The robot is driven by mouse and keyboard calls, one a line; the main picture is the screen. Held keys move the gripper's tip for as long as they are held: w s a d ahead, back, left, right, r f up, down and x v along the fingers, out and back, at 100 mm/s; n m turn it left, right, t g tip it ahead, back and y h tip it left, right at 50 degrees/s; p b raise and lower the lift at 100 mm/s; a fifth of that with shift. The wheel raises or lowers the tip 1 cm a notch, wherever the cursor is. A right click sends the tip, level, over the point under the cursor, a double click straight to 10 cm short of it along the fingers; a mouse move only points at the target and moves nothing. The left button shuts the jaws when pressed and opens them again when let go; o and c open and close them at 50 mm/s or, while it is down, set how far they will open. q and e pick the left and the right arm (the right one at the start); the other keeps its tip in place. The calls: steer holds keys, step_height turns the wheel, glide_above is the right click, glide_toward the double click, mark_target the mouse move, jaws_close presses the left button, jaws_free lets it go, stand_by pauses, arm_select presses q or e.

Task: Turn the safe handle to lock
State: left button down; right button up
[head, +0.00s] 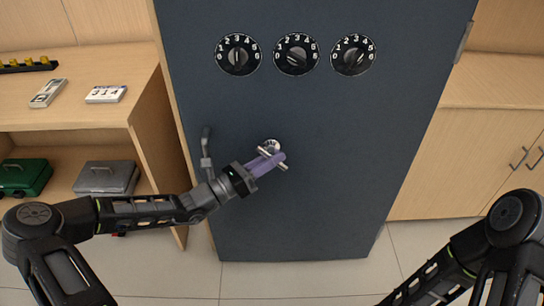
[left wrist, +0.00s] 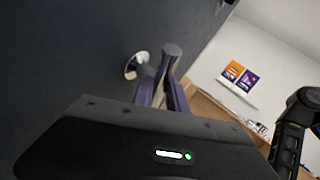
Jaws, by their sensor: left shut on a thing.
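The dark blue-grey safe door (head: 310,190) fills the middle of the head view. Its handle (head: 279,165) is a metal bar on a round silver hub, below the dials. My left gripper (head: 271,160), with purple fingers, is shut on the handle. The fingers cover part of the bar. My right arm shows at the lower right of the head view, but its gripper is out of frame.
Three numbered dials (head: 296,54) sit in a row above the handle. A grey lever (head: 206,150) stands at the door's left edge, close to my left wrist. A wooden shelf (head: 90,117) with boxes is at left, and a wooden cabinet (head: 470,165) is at right.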

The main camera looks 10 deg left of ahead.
arm_select(q)
steer(key=shift+d+f+n+t+h, duration=0.1)
steer(key=shift+n+t+h, duration=0.5)
steer(key=shift+n+t, duration=1.3)
steer(key=shift+t, duration=0.2)
steer(key=n+t+y+b, duration=0.1)
steer(key=n+t+y, duration=0.1)
steer(key=n+t, duration=0.2)
steer(key=shift+n+t+b, duration=0.4)
steer(key=shift+n, duration=0.1)
steer(key=shift+n+t+y, duration=0.7)
steer(key=shift+n+t, duration=0.1)
steer(key=shift+n, duration=0.1)
steer(key=shift+r, duration=0.2)
steer(key=c, duration=1.3)
jaws_free()
